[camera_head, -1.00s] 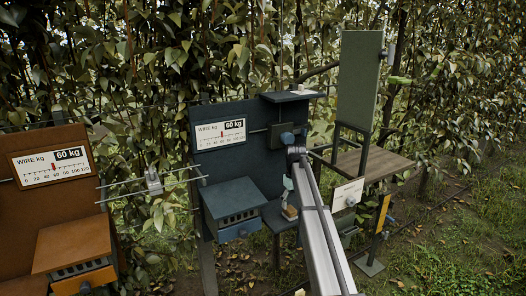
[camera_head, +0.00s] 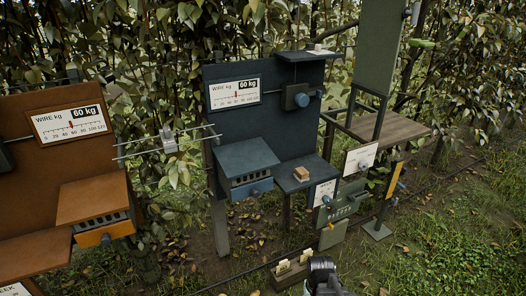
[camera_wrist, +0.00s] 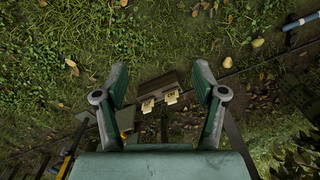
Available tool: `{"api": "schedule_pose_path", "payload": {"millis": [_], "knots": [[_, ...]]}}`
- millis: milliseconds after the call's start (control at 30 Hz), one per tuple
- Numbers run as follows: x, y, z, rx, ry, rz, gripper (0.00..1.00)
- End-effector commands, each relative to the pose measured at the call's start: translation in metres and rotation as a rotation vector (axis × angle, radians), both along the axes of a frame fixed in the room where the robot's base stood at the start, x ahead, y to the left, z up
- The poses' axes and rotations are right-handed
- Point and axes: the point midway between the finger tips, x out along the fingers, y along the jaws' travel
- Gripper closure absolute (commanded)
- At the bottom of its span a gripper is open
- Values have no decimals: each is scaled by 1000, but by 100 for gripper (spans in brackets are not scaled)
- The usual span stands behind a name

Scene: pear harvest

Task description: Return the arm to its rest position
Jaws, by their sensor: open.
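My gripper (camera_wrist: 160,110) shows in the wrist view with its two green and grey fingers spread wide apart and nothing between them. It points down toward the grassy ground. In the head view only a dark, rounded part of my arm (camera_head: 322,274) shows at the bottom edge, right of centre. The fingers themselves are not visible there.
A low wooden holder with pale tags (camera_head: 293,269) sits on the ground close to my arm. A blue panel station (camera_head: 290,130), an orange station (camera_head: 85,140) and a wooden table (camera_head: 395,130) stand ahead. Open grass (camera_head: 450,235) lies to the right.

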Motion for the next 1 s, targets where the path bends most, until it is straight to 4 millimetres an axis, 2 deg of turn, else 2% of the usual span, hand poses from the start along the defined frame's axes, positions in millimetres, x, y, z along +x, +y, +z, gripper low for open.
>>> {"api": "schedule_pose_path", "payload": {"millis": [33, 267, 400, 600, 800, 900, 1000], "knots": [[-8, 0, -12, 0, 26, 1, 30], [-62, 0, -59, 1, 147, 2, 30], [-109, 0, -93, 1, 245, 2, 30], [-183, 0, -133, 1, 389, 2, 30], [-245, 0, -156, 1, 501, 1, 30], [-263, 0, -162, 1, 534, 1, 30], [-264, 0, -162, 1, 537, 1, 30]]}}
